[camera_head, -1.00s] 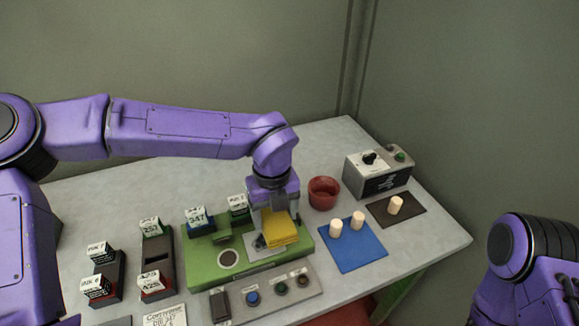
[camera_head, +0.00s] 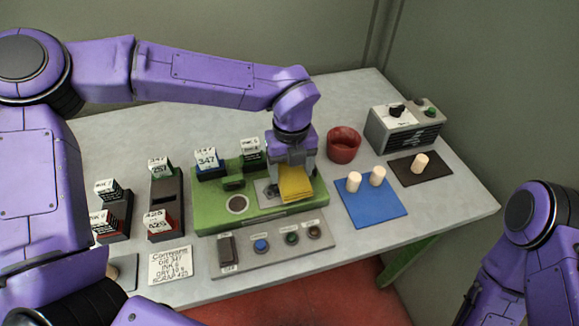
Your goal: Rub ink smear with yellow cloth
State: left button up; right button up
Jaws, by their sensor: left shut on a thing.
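The yellow cloth (camera_head: 296,184) is a folded pad. My left gripper (camera_head: 293,168) is shut on it and holds it low over the grey plate (camera_head: 266,193) on the right part of the green machine base (camera_head: 215,211). Whether the cloth touches the plate is hard to tell. Dark marks (camera_head: 270,189) show on the plate just left of the cloth; the rest of the plate is hidden by the cloth and gripper. My right arm shows at the lower right, but its gripper is out of the frame.
A red cup (camera_head: 343,145) stands right of the left gripper. A grey control box (camera_head: 405,133) is at the back right. A button panel (camera_head: 273,249) lies in front; labelled blocks (camera_head: 207,163) stand left.

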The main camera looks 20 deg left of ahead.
pick_arm(q)
jog(key=shift+s+r, duration=0.4)
jog(key=shift+s, duration=0.25)
jog(key=shift+w+d+f, duration=0.1)
jog(key=shift+w+f, duration=0.15)
jog(key=shift+w, duration=0.15)
jog(key=shift+s+f, duration=0.15)
jog(key=shift+s, duration=0.15)
jog(key=shift+w+f+b, duration=0.1)
jog(key=shift+f+b, duration=0.3)
jog(key=shift+b, duration=0.05)
pick_arm(e)
jog(key=shift+s+f, duration=0.3)
jog(key=shift+s, duration=0.05)
pick_arm(q)
jog(key=shift+f, duration=0.4)
pick_arm(e)
jog(key=shift+f, duration=0.3)
